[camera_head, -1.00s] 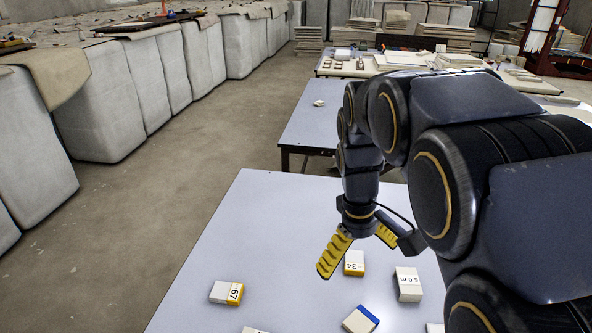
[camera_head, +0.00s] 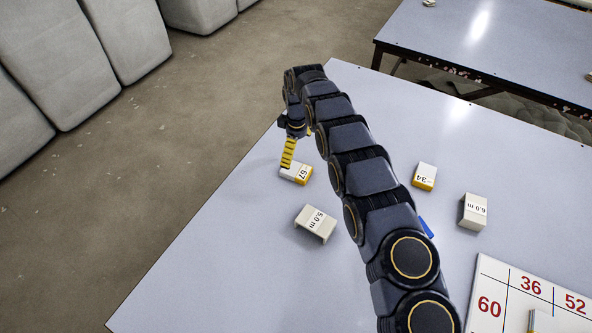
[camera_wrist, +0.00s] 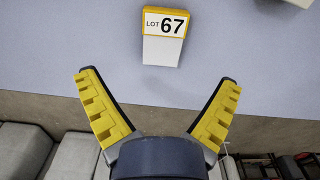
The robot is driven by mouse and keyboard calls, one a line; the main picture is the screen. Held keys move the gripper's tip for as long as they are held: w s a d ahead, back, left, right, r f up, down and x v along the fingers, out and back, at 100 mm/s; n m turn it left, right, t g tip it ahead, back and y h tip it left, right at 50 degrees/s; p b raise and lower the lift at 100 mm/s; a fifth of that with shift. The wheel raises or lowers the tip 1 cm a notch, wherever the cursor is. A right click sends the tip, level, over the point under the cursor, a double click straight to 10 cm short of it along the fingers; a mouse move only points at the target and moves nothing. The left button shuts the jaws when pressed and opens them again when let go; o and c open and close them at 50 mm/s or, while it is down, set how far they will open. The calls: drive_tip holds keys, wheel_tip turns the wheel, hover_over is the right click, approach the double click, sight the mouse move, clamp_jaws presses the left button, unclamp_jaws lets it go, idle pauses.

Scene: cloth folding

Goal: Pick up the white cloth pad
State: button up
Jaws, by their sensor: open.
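No plain cloth pad stands out; several small white pad-like blocks lie on the pale table. The closest to my gripper (camera_head: 294,154) is a white block with a yellow-edged "LOT 67" label (camera_head: 299,173). In the wrist view, this block (camera_wrist: 161,50) lies beyond the open, empty yellow fingers (camera_wrist: 158,78), roughly centred between them. My gripper appears above the table by this block, apart from it. In the head view, one finger is mostly hidden. A white "5.0 m" block (camera_head: 316,224) lies nearer the camera.
A white and yellow "34" block (camera_head: 424,175) and a white "6.0 m" block (camera_head: 473,211) lie right of my arm. A blue-edged block (camera_head: 426,228) is mostly hidden by the arm. A numbered board (camera_head: 490,290) is at lower right. The table's left side is clear.

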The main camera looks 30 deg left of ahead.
sight(296, 169)
drive_tip(key=f, duration=0.7)
drive_tip(key=shift+s+f, duration=0.25)
drive_tip(key=shift+f, duration=0.15)
drive_tip(key=shift+r, duration=0.1)
drive_tip(key=c, duration=1.2)
